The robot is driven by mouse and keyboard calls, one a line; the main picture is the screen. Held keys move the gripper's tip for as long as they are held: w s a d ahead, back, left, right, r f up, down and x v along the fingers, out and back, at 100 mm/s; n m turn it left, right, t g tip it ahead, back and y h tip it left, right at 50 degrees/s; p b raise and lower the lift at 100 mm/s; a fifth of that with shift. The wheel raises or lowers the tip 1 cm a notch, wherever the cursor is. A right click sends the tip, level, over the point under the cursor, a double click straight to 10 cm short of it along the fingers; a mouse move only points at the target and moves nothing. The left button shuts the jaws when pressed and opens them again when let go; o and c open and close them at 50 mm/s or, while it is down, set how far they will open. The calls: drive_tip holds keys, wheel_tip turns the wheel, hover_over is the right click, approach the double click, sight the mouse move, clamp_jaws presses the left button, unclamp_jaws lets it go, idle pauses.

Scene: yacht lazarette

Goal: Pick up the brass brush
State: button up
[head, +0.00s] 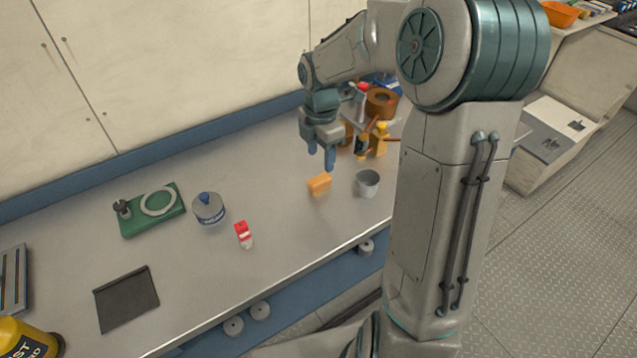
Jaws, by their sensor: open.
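My gripper (321,158) is open with its blue fingers pointing down, above the grey bench top. A small orange-yellow block (319,184) lies on the bench just below and in front of the fingertips, apart from them. I cannot tell whether this block is the brass brush. A cluster of brown, orange and yellow items (378,143) stands right of my gripper, with thin handle-like parts. It is partly hidden by my arm, and I cannot make out a brush in it for certain.
A grey cup (367,183) stands right of the block. To the left are a red-and-white bottle (243,235), a blue-topped tub (208,209), a green board (152,209), a dark flat plate (126,299) and a yellow container (26,340). The bench middle is clear.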

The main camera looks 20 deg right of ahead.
sight(320, 179)
wheel_tip(320, 179, down, 3)
drive_tip(key=shift+f, duration=0.1)
drive_tip(key=f, duration=0.4)
drive_tip(key=shift+s+a, duration=0.25)
drive_tip(key=shift+s, duration=0.1)
drive_tip(key=shift+f, duration=0.6)
drive_tip(key=c, duration=1.1)
